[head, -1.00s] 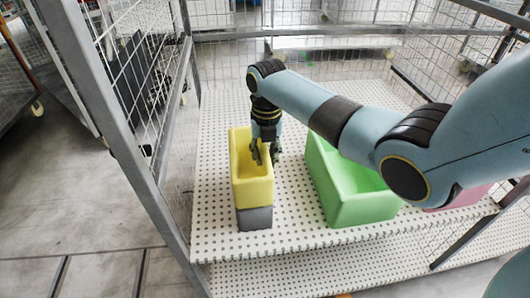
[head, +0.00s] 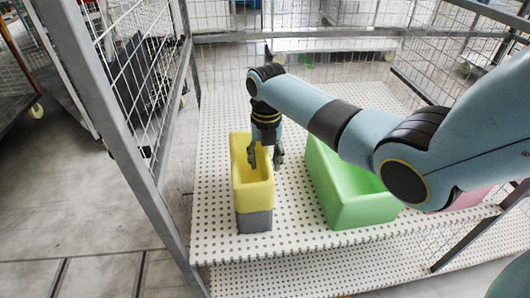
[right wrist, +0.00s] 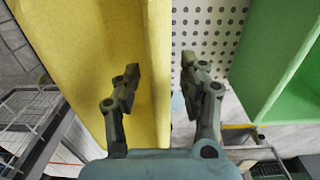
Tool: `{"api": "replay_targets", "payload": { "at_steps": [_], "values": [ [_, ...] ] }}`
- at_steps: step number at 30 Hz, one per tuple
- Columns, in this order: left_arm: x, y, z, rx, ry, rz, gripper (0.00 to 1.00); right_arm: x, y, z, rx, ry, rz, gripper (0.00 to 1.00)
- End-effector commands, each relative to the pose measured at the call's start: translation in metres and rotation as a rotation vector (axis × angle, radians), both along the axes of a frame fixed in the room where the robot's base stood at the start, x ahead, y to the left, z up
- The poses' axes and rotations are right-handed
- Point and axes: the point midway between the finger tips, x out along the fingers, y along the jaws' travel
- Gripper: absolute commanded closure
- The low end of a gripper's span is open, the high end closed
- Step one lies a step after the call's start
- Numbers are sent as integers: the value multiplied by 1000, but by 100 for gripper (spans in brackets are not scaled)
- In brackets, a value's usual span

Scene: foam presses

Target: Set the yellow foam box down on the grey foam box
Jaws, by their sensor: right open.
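The yellow foam box (head: 253,196), an open-topped long tray shape, sits upright on top of the grey foam box (head: 255,222). Only the grey box's lower front part shows below it; the rest is hidden. My right gripper (head: 266,157) is open at the yellow box's right wall, with one finger over its inside and the other outside it. In the right wrist view the open fingers (right wrist: 160,75) stand on either side of the yellow wall (right wrist: 157,50), with nothing gripped between them. My left gripper is out of view.
A green foam box (head: 350,205) stands to the right on the perforated white shelf (head: 215,185), with a gap between it and the yellow box. A pink box (head: 468,198) is partly hidden behind my arm. Grey posts and wire mesh enclose the shelf.

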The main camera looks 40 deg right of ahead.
Motion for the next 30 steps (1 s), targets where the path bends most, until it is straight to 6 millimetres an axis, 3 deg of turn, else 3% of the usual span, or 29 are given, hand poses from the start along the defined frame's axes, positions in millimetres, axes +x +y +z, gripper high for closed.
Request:
{"api": "replay_targets", "payload": {
  "at_steps": [5, 12, 18, 30],
  "values": [
    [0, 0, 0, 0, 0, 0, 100, 1, -1, 21, -2, -3, 0, 57],
    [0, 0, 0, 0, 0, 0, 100, 0, -2, 75, -2, -5, 0, 57],
    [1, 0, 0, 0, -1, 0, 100, 0, -2, 108, -1, -3, 0, 57],
    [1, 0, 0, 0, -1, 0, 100, -1, -2, 119, 0, 0, 0, 57]
  ]
}}
